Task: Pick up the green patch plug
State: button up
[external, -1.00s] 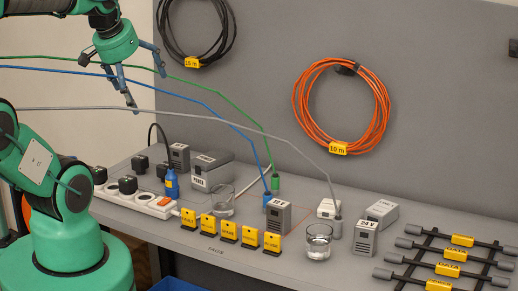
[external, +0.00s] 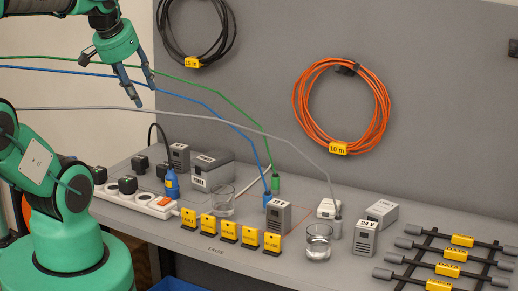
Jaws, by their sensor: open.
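The green patch plug (external: 276,183) stands upright on the table, at the end of a green cable (external: 225,97) that arches in from the left. It is just behind and right of the blue plug (external: 267,197). My gripper (external: 146,98) is open and empty, high above the left part of the table, well up and left of the green plug. Its fingers point down.
A glass (external: 222,201), a grey adapter box (external: 277,217) and yellow tent labels (external: 229,233) stand near the plugs. Another glass (external: 318,241) and the grey plug (external: 335,228) are to the right.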

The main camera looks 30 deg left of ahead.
jog(key=n+g+b, duration=0.1)
jog(key=n+g, duration=0.2)
jog(key=g, duration=0.3)
send_over(275, 176)
notch_tip(275, 176, down, 27)
jog(key=shift+d+r, duration=0.1)
jog(key=shift+f+b, duration=0.85)
jog(key=shift+f, duration=3.45)
